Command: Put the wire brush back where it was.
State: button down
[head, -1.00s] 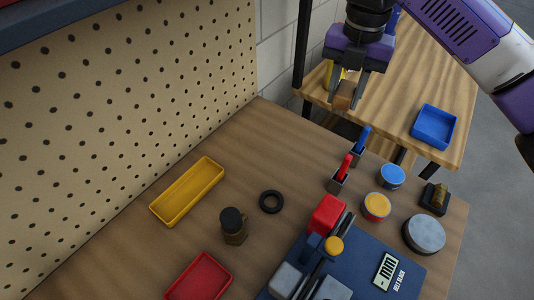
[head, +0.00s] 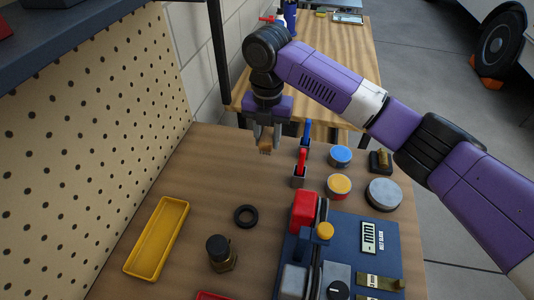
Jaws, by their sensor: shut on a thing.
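The wire brush (head: 265,145) shows as a small tan-brown block with a paler lower edge. My gripper (head: 265,135) is shut on it near the far end of the wooden workbench, with the fingers pointing down. The brush is left of the red-handled and blue-handled tools. I cannot tell whether it touches the bench top or hangs just above it. Part of the brush is hidden between the fingers.
A red-handled tool (head: 301,163) and a blue-handled tool (head: 307,134) stand in small holders close right of my gripper. Bench left of the brush is clear.

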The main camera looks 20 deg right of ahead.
aim_at(267, 134)
jog(key=shift+f, duration=3.35)
jog(key=c, duration=1)
grip_release()
jog(key=shift+f, duration=0.1)
notch_tip(267, 134, up, 12)
jog(key=shift+r+b, duration=0.15)
jog(key=shift+b, duration=0.3)
